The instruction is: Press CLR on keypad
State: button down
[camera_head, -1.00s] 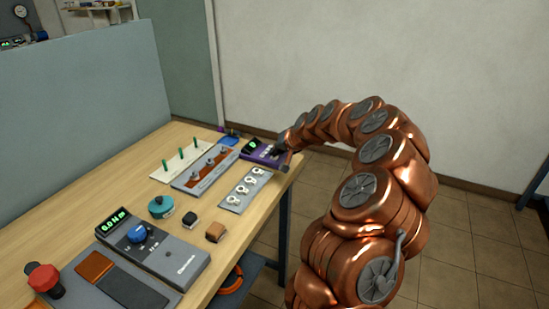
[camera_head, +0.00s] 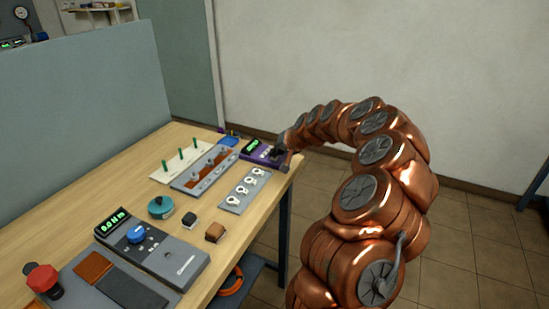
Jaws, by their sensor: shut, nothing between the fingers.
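The keypad (camera_head: 251,148) is a small purple unit with a lit green display at the far right corner of the table. My gripper (camera_head: 277,157) is at its right part, small and dark in the view, and shut with nothing held. It covers much of the key area, so the CLR key cannot be made out. I cannot tell whether the fingertips touch a key. My copper arm arches in from the right to reach it.
The wooden table (camera_head: 75,229) also carries a grey meter with a blue knob (camera_head: 137,234), a teal round part (camera_head: 160,207), a plate of white rings (camera_head: 245,187) and a peg board (camera_head: 181,159). A grey partition (camera_head: 80,110) stands behind. Open floor lies right.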

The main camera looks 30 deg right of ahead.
aim_at(276, 158)
jog(key=shift+r, duration=0.6)
jog(key=shift+r, duration=0.15)
jog(key=shift+r+p, duration=0.4)
jog(key=shift+r, duration=2)
